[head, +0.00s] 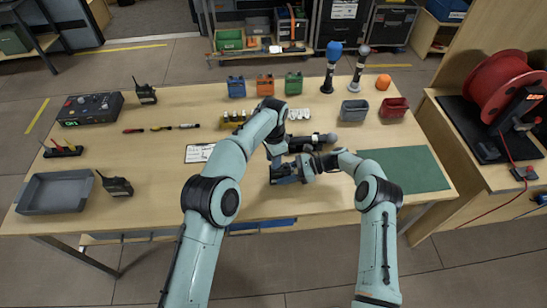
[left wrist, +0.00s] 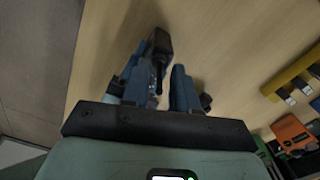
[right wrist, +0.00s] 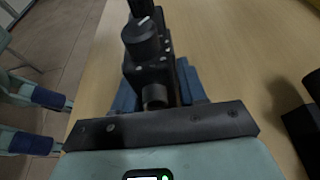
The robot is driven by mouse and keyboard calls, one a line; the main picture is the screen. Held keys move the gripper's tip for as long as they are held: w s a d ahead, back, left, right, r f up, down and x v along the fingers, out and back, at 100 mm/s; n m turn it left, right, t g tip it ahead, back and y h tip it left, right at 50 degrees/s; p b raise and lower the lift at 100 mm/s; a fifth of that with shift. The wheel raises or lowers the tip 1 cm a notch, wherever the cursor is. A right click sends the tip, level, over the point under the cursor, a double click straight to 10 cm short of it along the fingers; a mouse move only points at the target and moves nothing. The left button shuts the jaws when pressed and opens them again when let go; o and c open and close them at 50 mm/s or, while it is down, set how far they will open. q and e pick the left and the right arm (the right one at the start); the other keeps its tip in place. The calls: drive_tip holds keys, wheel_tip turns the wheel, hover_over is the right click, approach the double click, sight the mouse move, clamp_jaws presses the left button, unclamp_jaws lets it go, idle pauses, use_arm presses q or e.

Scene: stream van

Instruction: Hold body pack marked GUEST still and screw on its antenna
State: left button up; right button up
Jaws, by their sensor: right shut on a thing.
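My right gripper (right wrist: 157,90) is shut on a black body pack (right wrist: 148,70) and holds it just above the table near its front middle. A round knob with a white mark shows on the pack. I cannot read a GUEST label. My left gripper (left wrist: 162,85) comes down close beside the pack, its blue fingers apart. A black part (left wrist: 158,45) shows at and between these fingers; I cannot tell whether it is the pack or its antenna. In the head view both grippers crowd together and hide most of the pack.
A microphone (head: 312,138) lies just behind the grippers. A yellow rack (head: 232,118) and blue, orange and green packs (head: 265,85) stand farther back. Two black radios with antennas (head: 146,94) (head: 117,186) stand at left. A green mat (head: 405,168) lies at right.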

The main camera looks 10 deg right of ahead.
use_arm(q)
drive_tip(key=n, duration=0.3)
drive_tip(key=shift+n, duration=0.4)
drive_tip(key=n, duration=0.3)
drive_tip(key=shift+n, duration=0.3)
drive_tip(key=n, duration=0.4)
drive_tip(key=n, duration=0.4)
